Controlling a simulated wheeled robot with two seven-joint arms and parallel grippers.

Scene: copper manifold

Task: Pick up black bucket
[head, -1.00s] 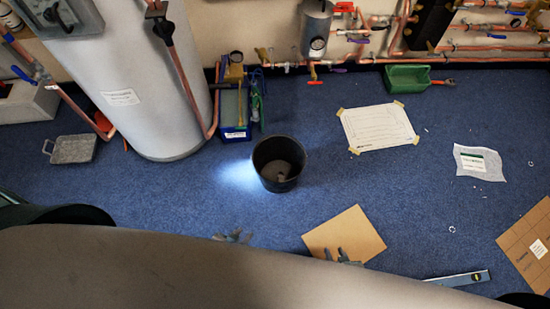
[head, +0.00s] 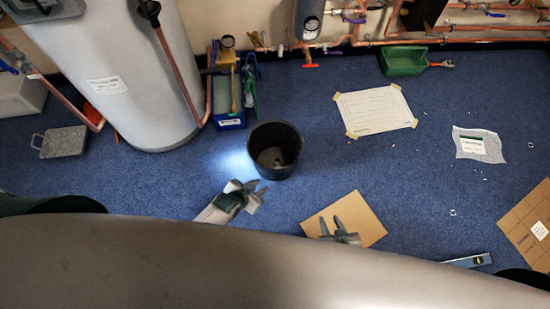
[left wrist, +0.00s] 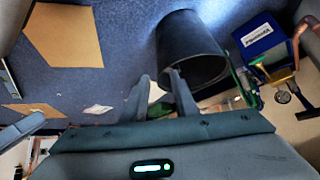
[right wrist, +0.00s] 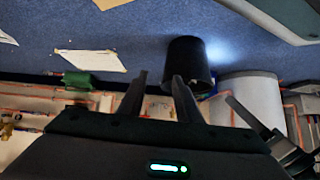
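The black bucket (head: 274,150) stands upright on the blue carpet, with some small thing at its bottom. My left gripper (head: 255,188) is open and empty, just in front of the bucket and a little to its left. In the left wrist view the bucket (left wrist: 192,48) is beyond the parted fingers (left wrist: 158,82); whether one touches it I cannot tell. My right gripper (head: 330,221) is open and empty over a brown cardboard sheet, apart from the bucket. In the right wrist view the bucket (right wrist: 188,62) stands beyond the right finger.
A blue tool caddy (head: 228,110) stands behind the bucket to the left, beside a large grey tank (head: 135,80). A taped paper sheet (head: 374,110) and the cardboard sheet (head: 352,205) lie on the floor. Copper pipes (head: 450,42) line the back wall.

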